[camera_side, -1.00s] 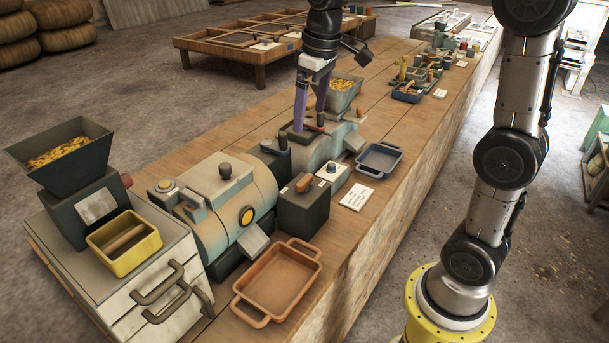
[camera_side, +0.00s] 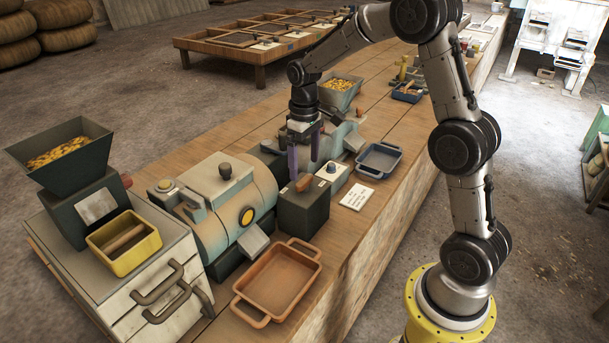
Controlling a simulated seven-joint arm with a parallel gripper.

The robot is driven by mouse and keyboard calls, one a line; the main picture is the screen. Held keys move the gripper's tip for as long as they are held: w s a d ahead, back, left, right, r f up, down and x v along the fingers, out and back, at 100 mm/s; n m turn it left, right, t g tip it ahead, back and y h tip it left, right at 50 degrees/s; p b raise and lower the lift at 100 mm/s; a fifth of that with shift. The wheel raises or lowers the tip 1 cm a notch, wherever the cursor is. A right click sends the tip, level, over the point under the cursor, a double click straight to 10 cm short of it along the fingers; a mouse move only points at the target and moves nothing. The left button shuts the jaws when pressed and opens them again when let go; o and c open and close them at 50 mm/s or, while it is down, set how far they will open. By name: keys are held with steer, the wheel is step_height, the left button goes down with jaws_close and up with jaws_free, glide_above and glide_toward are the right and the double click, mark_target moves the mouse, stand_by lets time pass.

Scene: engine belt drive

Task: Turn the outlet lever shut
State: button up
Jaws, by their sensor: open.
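My gripper (camera_side: 304,165) is open and empty, its two purple fingers pointing down. It hangs over the dark box (camera_side: 303,212) beside the cream and teal machine (camera_side: 225,205). A short orange-brown handle (camera_side: 304,183) sits on top of this box, just below the fingertips. The fingers appear apart from it, but I cannot tell the exact gap. No readable label shows which part is the outlet lever; this handle may be it. My gripper and wrist partly hide the second, teal machine (camera_side: 346,139) behind.
A white switch box (camera_side: 332,175) with a dark knob stands close to the right of the dark box. An orange tray (camera_side: 276,283) lies in front, a blue tray (camera_side: 379,158) to the right. A yellow bin (camera_side: 124,243) and a hopper (camera_side: 62,147) stand at left.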

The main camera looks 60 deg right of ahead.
mark_target(304, 179)
steer(key=shift+f, duration=2.3)
steer(key=c, duration=1.2)
